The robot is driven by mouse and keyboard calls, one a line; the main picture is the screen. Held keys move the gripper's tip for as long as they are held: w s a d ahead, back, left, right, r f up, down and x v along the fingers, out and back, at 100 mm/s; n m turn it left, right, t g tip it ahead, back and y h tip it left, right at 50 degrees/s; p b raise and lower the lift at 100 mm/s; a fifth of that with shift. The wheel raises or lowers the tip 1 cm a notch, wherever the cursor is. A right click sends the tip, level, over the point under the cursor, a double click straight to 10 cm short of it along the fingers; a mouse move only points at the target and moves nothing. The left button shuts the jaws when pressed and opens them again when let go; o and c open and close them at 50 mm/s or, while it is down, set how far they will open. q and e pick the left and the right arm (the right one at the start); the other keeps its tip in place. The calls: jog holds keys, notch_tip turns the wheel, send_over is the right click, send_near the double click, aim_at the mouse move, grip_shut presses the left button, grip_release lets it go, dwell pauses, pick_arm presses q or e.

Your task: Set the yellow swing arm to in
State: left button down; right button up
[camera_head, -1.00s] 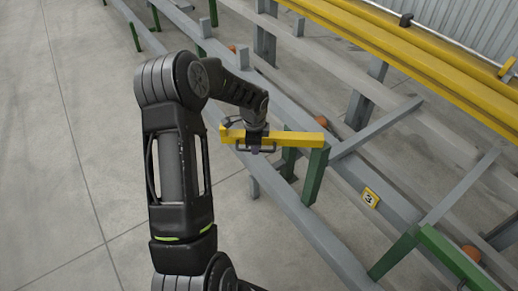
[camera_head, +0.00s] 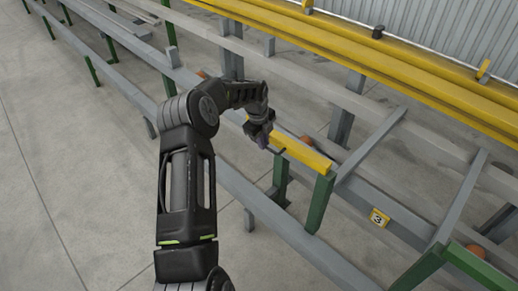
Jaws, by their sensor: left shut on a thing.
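The yellow swing arm (camera_head: 302,151) is a short yellow bar on top of a green post (camera_head: 318,203) at the near side of the runout table. It runs from the post back and to the left, toward the table. My left gripper (camera_head: 264,140) is at the bar's far left part and is shut on it. The wrist hides part of the bar and the fingertips are hard to make out. My right gripper is not in view.
Grey table rails (camera_head: 293,237) and cross beams (camera_head: 371,144) run diagonally. A yellow "3" sign (camera_head: 379,218) is right of the post. Long yellow beams (camera_head: 400,73) lie at the back. Orange round parts (camera_head: 476,252) sit among the frames. The floor at left (camera_head: 70,170) is clear.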

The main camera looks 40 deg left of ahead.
pick_arm(q)
jog(key=shift+w+a+m, duration=0.15)
jog(key=shift+w+m, duration=0.25)
jog(key=shift+w, duration=0.3)
jog(key=c, duration=1.5)
grip_release()
jog(key=r, duration=0.2)
jog(key=s+r, duration=0.1)
jog(key=r, duration=0.2)
jog(key=r+b, duration=0.1)
jog(key=r, duration=0.1)
jog(key=shift+s+r, duration=0.2)
jog(key=shift+r, duration=0.15)
